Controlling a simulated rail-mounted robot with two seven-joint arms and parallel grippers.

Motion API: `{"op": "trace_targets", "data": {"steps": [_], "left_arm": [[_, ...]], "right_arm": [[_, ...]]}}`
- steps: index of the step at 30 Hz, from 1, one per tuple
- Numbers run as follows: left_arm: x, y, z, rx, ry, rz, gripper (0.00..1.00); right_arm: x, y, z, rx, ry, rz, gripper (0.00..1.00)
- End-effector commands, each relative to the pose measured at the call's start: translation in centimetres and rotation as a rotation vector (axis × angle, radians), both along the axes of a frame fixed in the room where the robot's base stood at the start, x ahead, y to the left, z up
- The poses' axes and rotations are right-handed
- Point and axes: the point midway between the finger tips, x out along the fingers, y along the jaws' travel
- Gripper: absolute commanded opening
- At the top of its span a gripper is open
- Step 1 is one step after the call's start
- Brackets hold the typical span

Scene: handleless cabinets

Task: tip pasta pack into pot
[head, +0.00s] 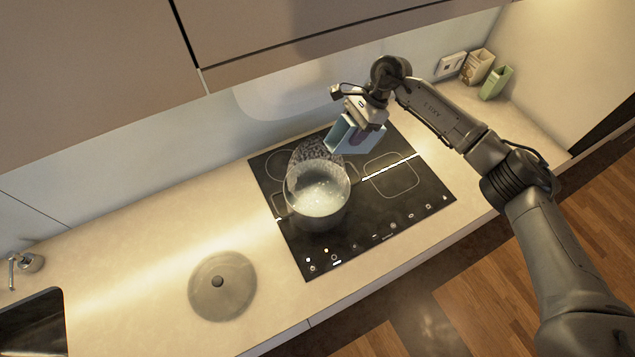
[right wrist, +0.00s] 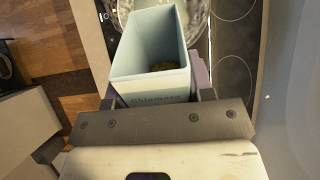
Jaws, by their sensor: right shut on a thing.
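The pasta pack (head: 343,136) is a light blue open box, held above the back right of the pot and apart from it. In the right wrist view the pack (right wrist: 150,87) shows its open mouth, with a little yellow-green content deep inside. Its exact tilt is hard to tell. My right gripper (head: 358,127) is shut on the pack. The pot (head: 320,217) stands on the cooktop with pale, bubbly liquid in it. Part of its rim shows beyond the pack in the right wrist view (right wrist: 198,22). My left gripper is in neither view.
The black cooktop (head: 400,209) is set in a pale counter. A round lid (head: 235,297) lies on the counter at front left. A sink (head: 33,325) is at far left. A green container (head: 496,83) and a beige one (head: 478,67) stand at the back right. Wall cabinets hang above.

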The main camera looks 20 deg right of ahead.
Motion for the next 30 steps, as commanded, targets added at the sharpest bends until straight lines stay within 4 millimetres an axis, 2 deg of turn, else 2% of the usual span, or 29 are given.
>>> {"op": "trace_targets", "data": {"steps": [30], "left_arm": [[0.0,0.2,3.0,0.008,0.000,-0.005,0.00]], "right_arm": [[0.3,0.8,1.2,-0.136,-0.017,0.009,0.23]]}}
